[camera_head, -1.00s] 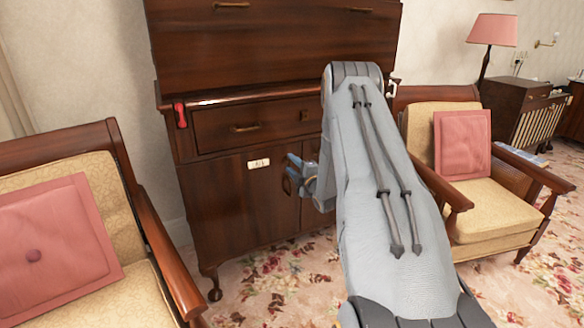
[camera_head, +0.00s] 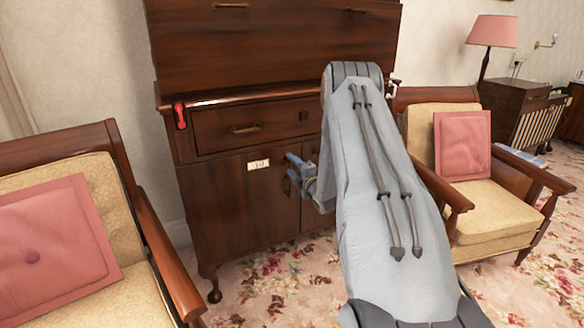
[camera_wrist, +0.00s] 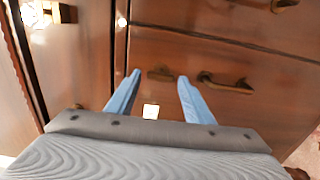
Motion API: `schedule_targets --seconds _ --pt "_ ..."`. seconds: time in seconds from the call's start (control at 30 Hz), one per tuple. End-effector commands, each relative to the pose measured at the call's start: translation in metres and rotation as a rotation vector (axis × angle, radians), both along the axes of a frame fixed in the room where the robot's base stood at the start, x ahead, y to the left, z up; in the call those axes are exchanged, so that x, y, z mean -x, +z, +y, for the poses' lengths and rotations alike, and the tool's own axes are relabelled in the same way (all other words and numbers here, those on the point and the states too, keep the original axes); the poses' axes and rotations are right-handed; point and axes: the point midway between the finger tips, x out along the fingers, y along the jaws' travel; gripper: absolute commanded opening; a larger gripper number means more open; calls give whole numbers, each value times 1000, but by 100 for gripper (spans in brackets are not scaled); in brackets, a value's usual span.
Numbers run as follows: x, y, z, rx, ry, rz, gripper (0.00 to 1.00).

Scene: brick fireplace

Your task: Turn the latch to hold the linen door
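A dark wood cabinet (camera_head: 235,205) stands ahead, with a drawer above lower doors. A small white label (camera_head: 258,164) sits on the left lower door; its text is too small to read. My gripper (camera_head: 291,168) is in front of the cabinet, right of that label. In the wrist view its two blue fingers (camera_wrist: 158,76) are spread apart with nothing held. A small brown piece that may be the latch (camera_wrist: 160,73) shows between the fingertips; contact cannot be told. A bright white patch (camera_wrist: 150,111) shows below it. My arm hides part of the right door.
A drawer handle (camera_head: 243,128) is left of my arm; a metal handle (camera_wrist: 225,83) shows right of the fingers. A red object (camera_head: 180,115) hangs at the cabinet's left edge. Armchairs stand left (camera_head: 165,255) and right (camera_head: 485,205). Floral carpet (camera_head: 280,285) lies in front.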

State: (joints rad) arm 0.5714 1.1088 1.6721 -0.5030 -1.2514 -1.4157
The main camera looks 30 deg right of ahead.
Motion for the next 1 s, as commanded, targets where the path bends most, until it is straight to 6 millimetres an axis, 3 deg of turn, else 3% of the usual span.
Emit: schedule_targets --seconds 0.37,0.8,1.0 --pt "3 0 0 -1 0 0 53" --pt "65 0 6 -2 -1 2 53" --pt "77 0 7 -1 0 0 53"
